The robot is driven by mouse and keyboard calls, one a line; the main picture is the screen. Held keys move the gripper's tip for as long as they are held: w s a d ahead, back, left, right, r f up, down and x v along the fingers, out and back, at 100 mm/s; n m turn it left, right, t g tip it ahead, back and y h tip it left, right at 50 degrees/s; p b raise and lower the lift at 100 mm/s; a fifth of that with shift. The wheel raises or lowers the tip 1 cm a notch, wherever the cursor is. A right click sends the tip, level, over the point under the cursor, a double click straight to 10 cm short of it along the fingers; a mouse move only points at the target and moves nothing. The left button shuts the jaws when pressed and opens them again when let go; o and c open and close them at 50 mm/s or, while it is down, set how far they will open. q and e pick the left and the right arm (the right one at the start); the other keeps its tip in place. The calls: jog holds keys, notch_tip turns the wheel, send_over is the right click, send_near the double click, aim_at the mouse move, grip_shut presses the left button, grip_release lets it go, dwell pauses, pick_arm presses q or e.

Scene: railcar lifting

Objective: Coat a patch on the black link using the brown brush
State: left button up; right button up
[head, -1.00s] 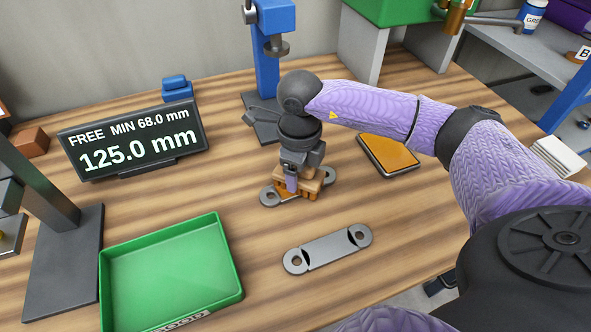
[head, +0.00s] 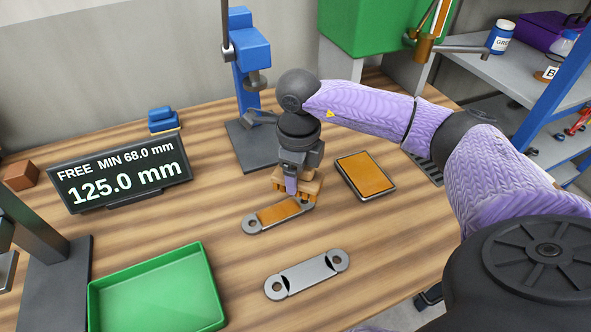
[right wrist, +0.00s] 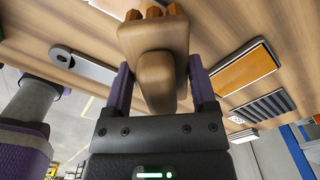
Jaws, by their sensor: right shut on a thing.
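My right gripper (head: 291,186) is shut on the brown brush (head: 304,184), a wooden block with orange-tipped bristles pointing down. In the right wrist view the brush (right wrist: 155,75) sits between the purple fingers. The brush is at the far right end of a link (head: 278,213) with grey holed ends and an orange patch along its middle; contact cannot be told. A second link (head: 308,272), grey with dark marks near its holes, lies nearer on the table. An orange pad (head: 364,175) in a dark frame lies right of the brush. My left gripper is not in view.
A green tray (head: 208,285) stands at the front left. A display (head: 120,172) reading 125.0 mm and a blue press-like stand (head: 252,75) are behind. Bare wooden table (head: 410,225) lies right of the links.

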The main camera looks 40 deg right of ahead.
jog(key=shift+r+p, duration=0.75)
jog(key=shift+r, duration=0.55)
